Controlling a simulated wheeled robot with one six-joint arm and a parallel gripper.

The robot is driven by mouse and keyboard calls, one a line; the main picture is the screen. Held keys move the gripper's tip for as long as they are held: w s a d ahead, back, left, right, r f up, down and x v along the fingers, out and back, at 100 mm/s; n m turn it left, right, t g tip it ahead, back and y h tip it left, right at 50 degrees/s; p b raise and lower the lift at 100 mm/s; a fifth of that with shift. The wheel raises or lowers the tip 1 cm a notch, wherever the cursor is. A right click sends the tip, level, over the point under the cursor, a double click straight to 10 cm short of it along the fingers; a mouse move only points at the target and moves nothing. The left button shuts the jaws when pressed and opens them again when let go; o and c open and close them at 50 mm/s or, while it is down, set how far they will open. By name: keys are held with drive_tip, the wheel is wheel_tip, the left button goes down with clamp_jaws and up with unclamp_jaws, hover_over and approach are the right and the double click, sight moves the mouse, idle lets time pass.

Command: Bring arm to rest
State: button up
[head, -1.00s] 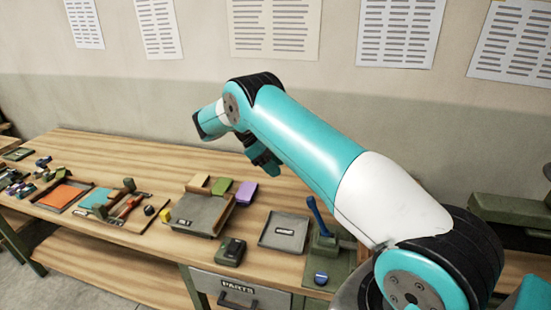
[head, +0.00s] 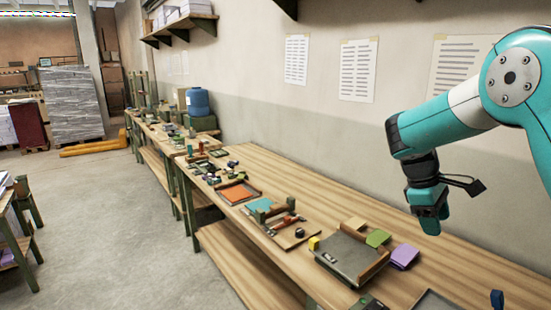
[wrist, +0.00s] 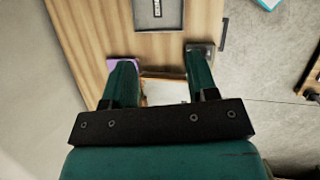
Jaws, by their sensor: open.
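My gripper (head: 430,218) hangs pointing down above the right part of the wooden workbench (head: 262,165), at the end of my raised teal and white arm. In the wrist view its two teal fingers (wrist: 160,72) are spread apart with nothing held between them. Below them show the bench top (wrist: 155,47), a grey labelled tray (wrist: 158,14), a purple piece (wrist: 122,63) partly behind the left finger and a dark object near the right finger. A pale flat thing shows between the fingers; I cannot tell what it is.
On the bench stand a grey tray (head: 345,262), a green block (head: 377,238), a purple block (head: 404,257), a yellow cube (head: 314,243) and an orange-bottomed tray (head: 238,192). Papers (head: 358,70) hang on the wall behind.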

drive_tip(key=s+a+f+y+b, duration=0.1)
drive_tip(key=s+a+y+b, duration=0.2)
drive_tip(key=s+a, duration=0.4)
drive_tip(key=s+a+f+t+y+b, duration=0.1)
drive_tip(key=s+a+f+y+b, duration=0.1)
drive_tip(key=s+a, duration=0.5)
drive_tip(key=s+a+f+m+t+y+b, duration=0.1)
drive_tip(key=s+a+b, duration=0.4)
drive_tip(key=s, duration=1)
drive_tip(key=a+f+y, duration=0.1)
drive_tip(key=a+y, duration=0.1)
drive_tip(key=shift+a+y+b, duration=0.3)
drive_tip(key=shift+a+y, duration=0.05)
drive_tip(key=shift+y, duration=0.05)
